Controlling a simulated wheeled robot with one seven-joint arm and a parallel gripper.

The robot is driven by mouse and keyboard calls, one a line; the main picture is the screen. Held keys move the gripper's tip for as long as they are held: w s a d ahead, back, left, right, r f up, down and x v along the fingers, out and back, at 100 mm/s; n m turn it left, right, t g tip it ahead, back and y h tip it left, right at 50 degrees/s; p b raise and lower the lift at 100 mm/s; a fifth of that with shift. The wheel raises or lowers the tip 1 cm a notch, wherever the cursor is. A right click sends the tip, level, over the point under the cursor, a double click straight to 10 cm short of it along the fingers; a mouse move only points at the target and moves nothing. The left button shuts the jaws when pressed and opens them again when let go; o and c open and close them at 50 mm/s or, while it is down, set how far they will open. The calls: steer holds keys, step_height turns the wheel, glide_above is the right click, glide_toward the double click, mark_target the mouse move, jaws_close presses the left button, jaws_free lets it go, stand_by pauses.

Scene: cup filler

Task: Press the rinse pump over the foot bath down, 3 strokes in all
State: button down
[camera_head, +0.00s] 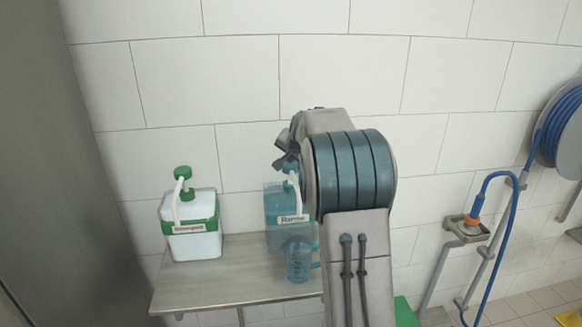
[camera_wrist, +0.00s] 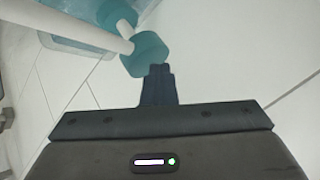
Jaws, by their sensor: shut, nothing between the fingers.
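The rinse dispenser (camera_head: 282,203) is a teal, see-through container with a label on its front, standing on the metal shelf. Its teal pump head (camera_wrist: 144,53) and white spout (camera_wrist: 80,27) show in the wrist view. In the head view my arm hides part of the dispenser. My gripper (camera_head: 284,160) is shut and empty, its fingers pointing down just above the pump head. In the wrist view the fingertips (camera_wrist: 158,70) overlap the edge of the pump head; I cannot tell whether they touch it. A foot bath is not recognisable.
A white dispenser with a green pump (camera_head: 190,228) stands at the left of the shelf (camera_head: 222,285). A teal see-through mug (camera_head: 298,262) stands in front of the rinse dispenser. A blue hose (camera_head: 514,220) and its reel (camera_head: 562,130) are on the right. The tiled wall is close behind.

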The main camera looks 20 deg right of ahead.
steer(key=shift+r+p, duration=2.15)
steer(key=shift+r, duration=0.85)
stand_by(0.3)
